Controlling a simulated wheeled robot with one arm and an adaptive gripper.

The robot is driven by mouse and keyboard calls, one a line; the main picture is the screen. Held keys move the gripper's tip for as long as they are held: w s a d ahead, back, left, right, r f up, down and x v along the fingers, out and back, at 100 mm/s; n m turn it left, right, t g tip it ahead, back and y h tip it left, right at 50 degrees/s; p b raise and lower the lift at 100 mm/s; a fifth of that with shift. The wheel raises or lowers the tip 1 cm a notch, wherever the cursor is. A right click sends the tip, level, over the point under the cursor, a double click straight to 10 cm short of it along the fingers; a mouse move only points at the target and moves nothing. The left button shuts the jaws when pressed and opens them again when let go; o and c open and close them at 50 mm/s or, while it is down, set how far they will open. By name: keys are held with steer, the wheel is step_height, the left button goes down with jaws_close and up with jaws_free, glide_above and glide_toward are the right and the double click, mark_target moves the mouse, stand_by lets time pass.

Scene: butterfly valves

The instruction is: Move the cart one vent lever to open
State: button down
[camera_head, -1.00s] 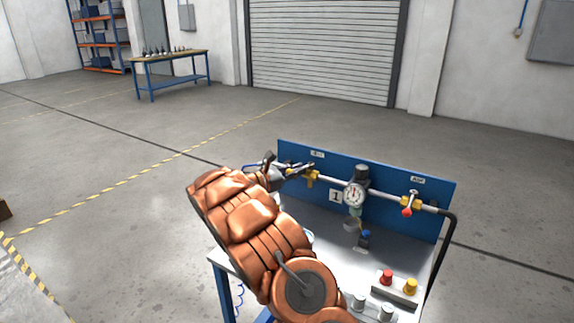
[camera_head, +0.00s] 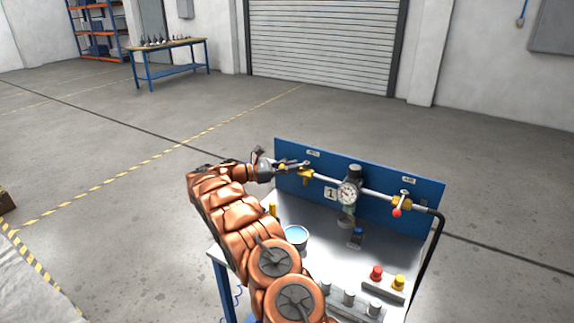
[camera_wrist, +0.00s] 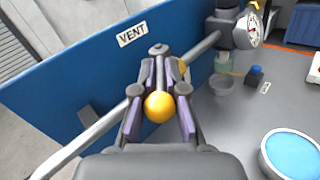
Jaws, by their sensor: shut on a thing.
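The cart (camera_head: 232,242) has a blue back panel (camera_head: 420,190) with a grey pipe along it. The vent lever's yellow ball knob (camera_wrist: 159,107) sits between the fingers of my gripper (camera_wrist: 160,118) in the wrist view, below the VENT label (camera_wrist: 132,34). My gripper (camera_head: 301,165) is shut on the knob, at the panel's left valve. The brass vent valve body (camera_head: 306,176) shows just beside the fingertips in the head view. Most of the lever's arm is hidden by the fingers, so its exact angle is unclear. The number 1 plate (camera_head: 330,194) marks the cart.
A pressure gauge (camera_head: 348,193) sits mid-pipe. A second valve with a red knob (camera_head: 397,212) is at the right. A cup of blue liquid (camera_head: 296,236), a small blue-capped item (camera_head: 357,238), and red (camera_head: 376,273) and yellow (camera_head: 399,282) buttons stand on the cart top.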

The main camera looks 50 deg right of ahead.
steer(key=shift+d+m+g+y, duration=0.1)
steer(key=shift+m+g+y, duration=0.2)
steer(key=shift+g, duration=0.1)
stand_by(0.3)
steer(key=c, duration=1.2)
jaws_free()
steer(key=shift+w, duration=0.1)
steer(key=shift+v, duration=3.8)
